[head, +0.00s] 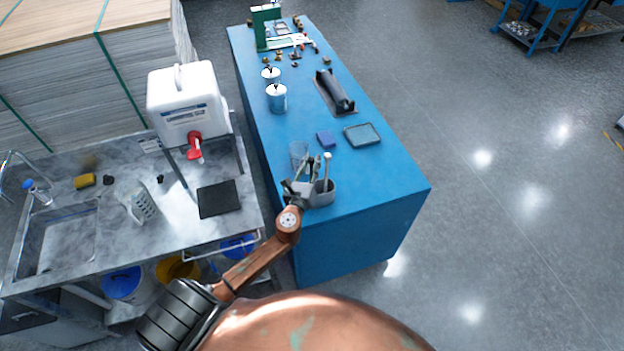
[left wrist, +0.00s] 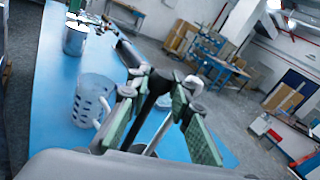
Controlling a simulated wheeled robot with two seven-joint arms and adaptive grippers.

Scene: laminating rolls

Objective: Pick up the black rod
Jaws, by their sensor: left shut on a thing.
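My left gripper (head: 311,168) is over the near left end of the blue table, beside a grey holder (head: 323,198). In the left wrist view, its green-padded fingers (left wrist: 157,105) stand on either side of a dark upright piece, which looks like the black rod (left wrist: 150,103). The gripper is shut on it. The rod's lower part is hidden by the gripper body, so I cannot tell whether it is clear of the holder. A pale-tipped rod (head: 327,165) stands in the holder right beside the fingers. My right gripper is not in view.
A clear perforated cup (left wrist: 92,100) stands close to the gripper. A blue block (head: 326,139), a flat tray (head: 362,135), a black roller (head: 336,90) and a can (head: 277,99) sit farther along the blue table (head: 385,185). Its near right part is clear.

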